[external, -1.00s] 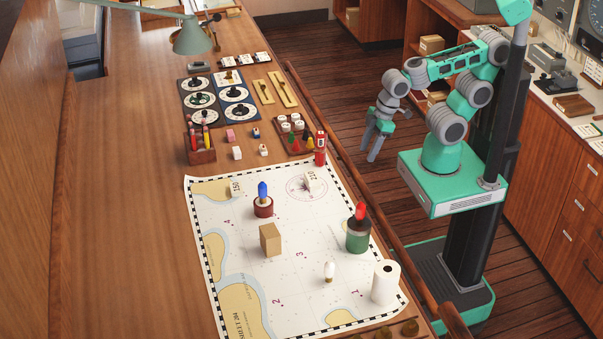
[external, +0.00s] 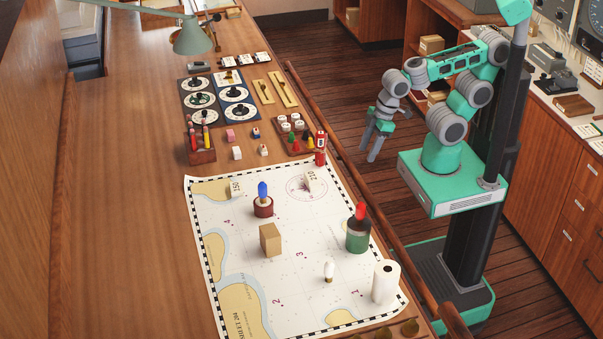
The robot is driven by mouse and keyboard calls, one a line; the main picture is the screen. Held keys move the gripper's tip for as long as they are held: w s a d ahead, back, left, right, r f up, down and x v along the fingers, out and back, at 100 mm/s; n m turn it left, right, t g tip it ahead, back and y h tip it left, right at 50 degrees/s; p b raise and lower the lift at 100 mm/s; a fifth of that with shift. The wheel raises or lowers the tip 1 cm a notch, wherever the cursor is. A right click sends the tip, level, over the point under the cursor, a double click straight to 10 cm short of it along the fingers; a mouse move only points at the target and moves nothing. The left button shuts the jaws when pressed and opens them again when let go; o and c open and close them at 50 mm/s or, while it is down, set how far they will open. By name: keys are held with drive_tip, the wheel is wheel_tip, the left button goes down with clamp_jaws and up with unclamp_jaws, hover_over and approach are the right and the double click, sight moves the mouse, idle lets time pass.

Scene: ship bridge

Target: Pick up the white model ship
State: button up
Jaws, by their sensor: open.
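My gripper (external: 368,149) is open and empty. It points down over the floor beyond the table's right edge, apart from everything on the table.
A wooden rail (external: 345,170) runs along the table edge. The table's left side is clear.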

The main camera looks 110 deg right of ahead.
drive_tip(key=w+d+r+t+p, duration=0.45)
drive_tip(key=w+r+t, duration=0.25)
drive_tip(key=w+r, duration=0.65)
drive_tip(key=w+d+r+t+h+p, duration=0.2)
drive_tip(key=w+d+r+t, duration=0.5)
drive_tip(key=r, duration=0.4)
drive_tip(key=g+y+p, duration=0.1)
drive_tip(key=g+y, duration=0.1)
drive_tip(key=g, duration=0.3)
hover_over(263, 148)
drive_tip(key=s+d, duration=0.1)
drive_tip(key=s, duration=0.7)
wheel_tip(263, 148, down, 26)
drive_tip(key=shift+f, duration=0.15)
drive_tip(key=p+x, duration=0.3)
drive_tip(key=x, duration=0.4)
drive_tip(key=shift+w+a+f, duration=0.1)
drive_tip(key=shift+a+f, duration=0.05)
drive_tip(key=shift+f, duration=0.05)
clamp_jaws()
